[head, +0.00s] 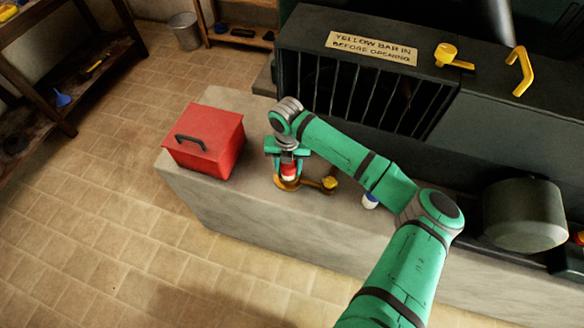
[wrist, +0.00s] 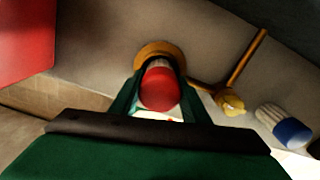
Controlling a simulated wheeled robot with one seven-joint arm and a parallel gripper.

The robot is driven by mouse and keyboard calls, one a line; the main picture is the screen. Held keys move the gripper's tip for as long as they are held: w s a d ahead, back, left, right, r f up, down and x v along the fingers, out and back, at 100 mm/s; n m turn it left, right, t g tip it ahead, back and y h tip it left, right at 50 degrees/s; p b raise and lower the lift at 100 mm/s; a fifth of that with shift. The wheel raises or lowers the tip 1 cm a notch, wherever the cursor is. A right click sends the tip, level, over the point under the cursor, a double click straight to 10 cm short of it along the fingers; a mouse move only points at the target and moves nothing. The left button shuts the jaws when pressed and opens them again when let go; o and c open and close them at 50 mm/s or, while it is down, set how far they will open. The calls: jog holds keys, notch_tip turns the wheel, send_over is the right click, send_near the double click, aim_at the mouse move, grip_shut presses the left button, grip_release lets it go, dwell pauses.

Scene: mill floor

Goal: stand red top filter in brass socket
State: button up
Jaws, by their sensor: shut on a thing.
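The red top filter (head: 289,171) has a red cap and a pale body. My gripper (head: 287,160) is shut on it and holds it roughly upright, cap up. In the wrist view the red cap (wrist: 159,92) sits between the two green fingers. The brass socket (head: 287,185) is a round brass piece on the grey counter, directly under the filter. In the wrist view the socket's rim (wrist: 150,50) shows behind the filter's far end. The fingers and filter hide the socket's opening, so I cannot tell whether the filter's lower end is inside or just above it.
A brass arm with a yellow knob (head: 329,183) joins the socket's right side. A blue and white filter (head: 370,201) is farther right, partly behind my arm. A red box (head: 205,140) stands on the counter's left end. A dark barred machine (head: 350,90) rises behind.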

jog(key=shift+f, duration=0.1)
jog(key=o, duration=1.1)
notch_tip(320, 180, up, 12)
jog(key=shift+r, duration=0.1)
jog(key=shift+w, duration=0.15)
